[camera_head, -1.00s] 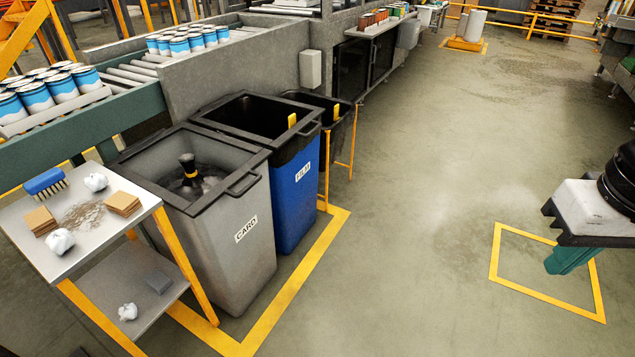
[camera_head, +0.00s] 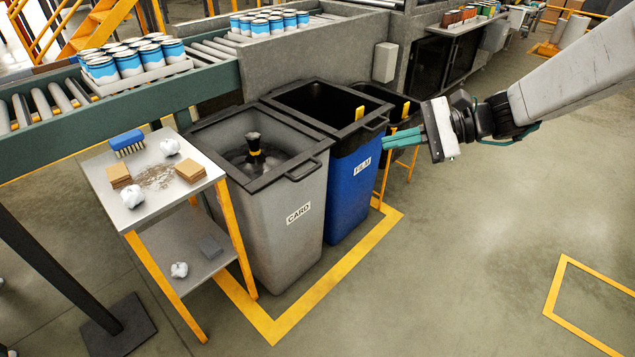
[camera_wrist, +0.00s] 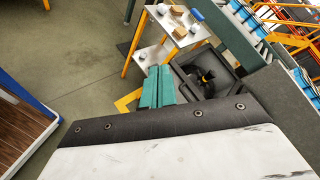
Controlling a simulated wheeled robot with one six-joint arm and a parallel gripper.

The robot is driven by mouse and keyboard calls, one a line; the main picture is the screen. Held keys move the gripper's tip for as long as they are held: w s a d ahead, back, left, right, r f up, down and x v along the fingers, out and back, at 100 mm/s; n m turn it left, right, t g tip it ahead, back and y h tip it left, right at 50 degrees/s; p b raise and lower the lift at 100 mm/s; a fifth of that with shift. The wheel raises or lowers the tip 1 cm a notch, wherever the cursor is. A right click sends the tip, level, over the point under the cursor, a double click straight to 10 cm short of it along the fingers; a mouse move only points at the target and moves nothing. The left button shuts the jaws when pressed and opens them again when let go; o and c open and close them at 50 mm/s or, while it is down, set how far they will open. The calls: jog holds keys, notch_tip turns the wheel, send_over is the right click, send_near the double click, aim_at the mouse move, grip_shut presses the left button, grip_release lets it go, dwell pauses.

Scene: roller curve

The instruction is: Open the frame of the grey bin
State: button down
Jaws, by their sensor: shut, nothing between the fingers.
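The grey bin (camera_head: 285,235), labelled CARD, stands on the floor between a small table and the blue bin. Its black frame (camera_head: 228,178) lies flat on the rim, with a loop handle at the front right corner. Inside the opening is a dark mass with an upright black knob (camera_head: 254,144) that has a yellow band. My gripper (camera_head: 384,139) is in the air to the right of the grey bin, in front of the blue bin in the picture, apart from the frame. Its teal fingers (camera_wrist: 157,88) are together and empty. In the wrist view the bin opening shows just beyond them.
A blue FILM bin (camera_head: 347,190) stands against the grey bin's right side, with another dark bin behind it. The small table (camera_head: 128,213) at left holds a brush, blocks and crumpled white pieces. A conveyor (camera_head: 110,105) with cans runs behind.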

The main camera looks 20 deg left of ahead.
jog(key=w+a+f+m+t+y, duration=0.2)
jog(key=w+a+f+m, duration=0.15)
jog(key=f, duration=0.45)
jog(key=w+a+f+m+t+y, duration=0.1)
jog(key=w+a+f+m+t, duration=0.15)
jog(key=w+a+f, duration=0.4)
jog(key=w+a+f+m+t+y, duration=0.2)
jog(key=w+a+f+m, duration=0.15)
jog(key=f, duration=0.65)
notch_tip(320, 180, down, 13)
jog(key=m+t+h, duration=0.1)
jog(key=m+t, duration=0.3)
jog(key=m, duration=0.2)
jog(key=w+a+r, duration=0.2)
jog(key=a, duration=0.3)
jog(key=w+a+r, duration=0.2)
jog(key=w+a, duration=0.1)
jog(key=a, duration=0.2)
jog(key=shift+a+r, duration=0.25)
jog(key=shift+a, duration=0.1)
